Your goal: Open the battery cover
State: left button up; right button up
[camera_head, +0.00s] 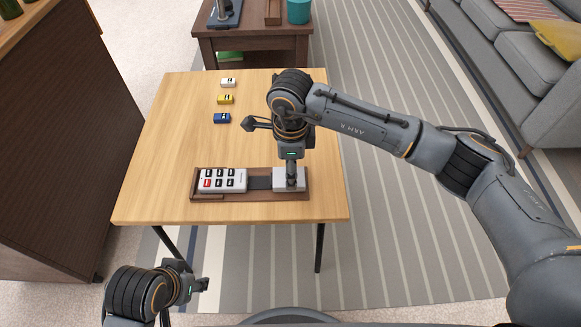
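A brown wooden tray (249,197) lies near the front edge of the table. On its left part is a pale panel (222,180) with several dark buttons and one red button. A dark strip (259,183) joins it to a plain light-grey piece (283,185) at the right, which looks like the battery cover. My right gripper (291,180) points straight down at this grey piece, its narrow fingertips at or just above the surface. Whether they touch or grip it is unclear. My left gripper (204,285) is off the table's front edge at lower left, away from the tray, with no object visible in it.
White (228,82), yellow (225,99) and blue (222,118) small blocks stand in a column farther back on the wooden table (170,150). A dark side table (255,45) stands behind. A brown cabinet (65,120) is at left, a grey sofa (520,60) at right.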

notch_tip(320, 180, up, 12)
dwell(0.6)
dwell(0.5)
